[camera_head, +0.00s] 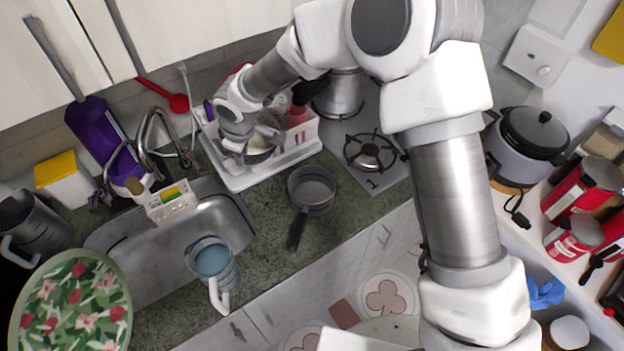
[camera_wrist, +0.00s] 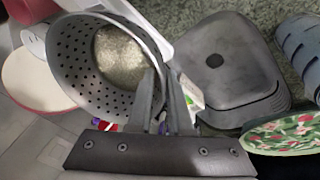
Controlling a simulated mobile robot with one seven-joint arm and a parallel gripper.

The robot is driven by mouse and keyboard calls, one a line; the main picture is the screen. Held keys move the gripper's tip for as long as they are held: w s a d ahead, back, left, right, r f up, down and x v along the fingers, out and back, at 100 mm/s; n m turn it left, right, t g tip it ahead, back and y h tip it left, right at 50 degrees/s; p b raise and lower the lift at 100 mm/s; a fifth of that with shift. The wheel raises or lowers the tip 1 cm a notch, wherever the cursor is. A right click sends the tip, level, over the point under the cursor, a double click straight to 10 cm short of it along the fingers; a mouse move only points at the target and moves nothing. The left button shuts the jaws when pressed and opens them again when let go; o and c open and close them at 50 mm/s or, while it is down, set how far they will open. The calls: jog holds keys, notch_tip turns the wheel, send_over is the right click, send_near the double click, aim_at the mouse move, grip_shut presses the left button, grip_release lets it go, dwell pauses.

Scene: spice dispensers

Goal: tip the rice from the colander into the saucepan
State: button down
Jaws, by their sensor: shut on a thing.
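The grey perforated colander (camera_wrist: 80,72) holds a heap of pale rice (camera_wrist: 120,55) in the wrist view. My gripper (camera_wrist: 163,88) is shut on the colander's rim, with its fingers at the right side of the bowl. In the head view my gripper (camera_head: 240,150) and the colander (camera_head: 268,128) are over the white dish rack, partly hidden by my wrist. The grey saucepan (camera_head: 312,184) stands on the counter to the right of the rack, its handle toward the front. It looks empty, and the colander is apart from it.
The white dish rack (camera_head: 235,180) holds several items close around the colander. The sink (camera_head: 150,245) lies to the left, with a blue-filled jug (camera_head: 212,260) at its front edge. The stove (camera_head: 375,172) is on the right, with a metal pot (camera_head: 338,97) behind.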

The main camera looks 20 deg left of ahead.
jog(key=d+f+y+b, duration=0.2)
jog(key=d+f+y, duration=0.1)
jog(key=d+y, duration=0.3)
jog(key=shift+s+d+f+m+t+b, duration=0.15)
jog(key=shift+f+m+t+b, duration=0.15)
jog(key=shift+f+b, duration=0.1)
dwell(0.4)
jog(key=shift+d+f+y+b, duration=0.35)
jog(key=shift+f+y+b, duration=0.4)
jog(key=shift+b, duration=0.45)
jog(key=shift+r, duration=0.15)
jog(key=shift+d+r+y+b, duration=0.25)
jog(key=shift+y+b, duration=0.25)
jog(key=shift+y, duration=0.25)
jog(key=shift+d+r+m+t+y+b, duration=0.25)
jog(key=shift+d+y+b, duration=0.2)
jog(key=shift+y+b, duration=0.4)
jog(key=shift+d+r+m+t+y+b, duration=0.15)
jog(key=shift+d+r+y+b, duration=0.25)
jog(key=shift+y+b, duration=0.4)
dwell(0.3)
jog(key=shift+s+d+r+t+y+b, duration=0.15)
jog(key=shift+d+t+y+b, duration=0.15)
jog(key=shift+d+y+b, duration=1.05)
jog(key=shift+d+r+m+y+b, duration=0.1)
jog(key=shift+d+m+y+b, duration=0.35)
jog(key=shift+b, duration=2.05)
